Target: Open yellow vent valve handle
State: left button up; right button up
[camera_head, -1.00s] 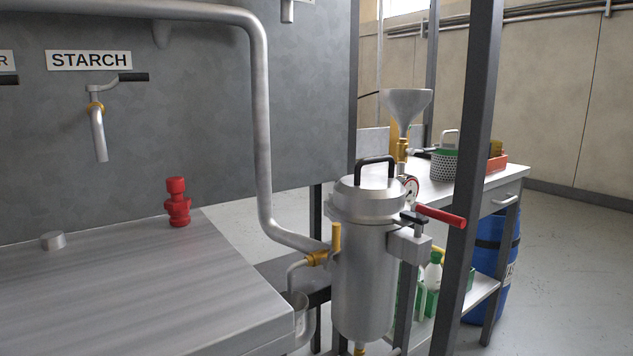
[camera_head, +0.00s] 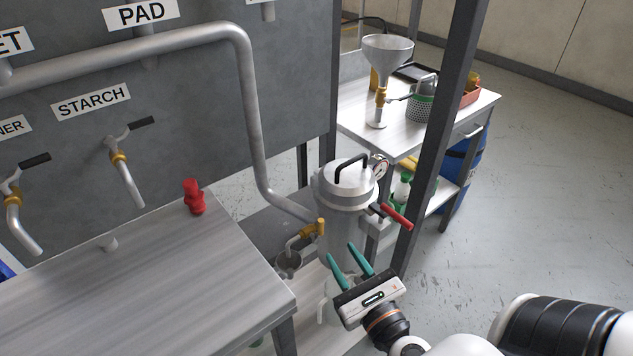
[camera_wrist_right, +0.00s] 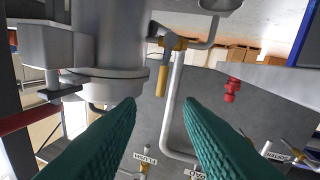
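The yellow vent valve handle (camera_head: 320,227) stands upright on a brass fitting beside the steel filter vessel (camera_head: 345,188), where the pipe joins it. The right wrist view is upside down and shows the yellow handle (camera_wrist_right: 162,80) just beyond and between my fingertips. My right gripper (camera_head: 341,252) has teal fingers spread apart, in front of the vessel and a little below the handle in the head view. In the right wrist view my right gripper (camera_wrist_right: 159,103) is open and empty, with no visible contact on the handle. My left gripper is not in view.
A red-handled clamp (camera_head: 396,216) sticks out on the vessel's right. A dark post (camera_head: 437,130) stands right of it. The grey pipe (camera_head: 252,130) drops to the valve. A steel bench (camera_head: 150,290) is at left, with a red fitting (camera_head: 194,197). Floor at right is open.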

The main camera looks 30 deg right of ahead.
aim_at(323, 226)
jog(key=shift+m+g, duration=0.3)
jog(key=shift+m, duration=0.5)
jog(key=w+p, duration=0.1)
jog(key=w, duration=0.2)
jog(key=w+d+p, duration=0.1)
jog(key=w+p, duration=0.1)
jog(key=w, duration=0.2)
jog(key=w+p, duration=0.2)
jog(key=w, duration=0.1)
jog(key=shift+w+d+r, duration=0.2)
jog(key=shift+w+r, duration=0.15)
jog(key=shift+w+f, duration=0.1)
jog(key=shift+w, duration=0.35)
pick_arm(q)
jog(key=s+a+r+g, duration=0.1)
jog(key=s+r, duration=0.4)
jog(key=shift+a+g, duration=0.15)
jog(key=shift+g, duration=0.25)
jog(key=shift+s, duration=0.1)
pick_arm(e)
grip_shut()
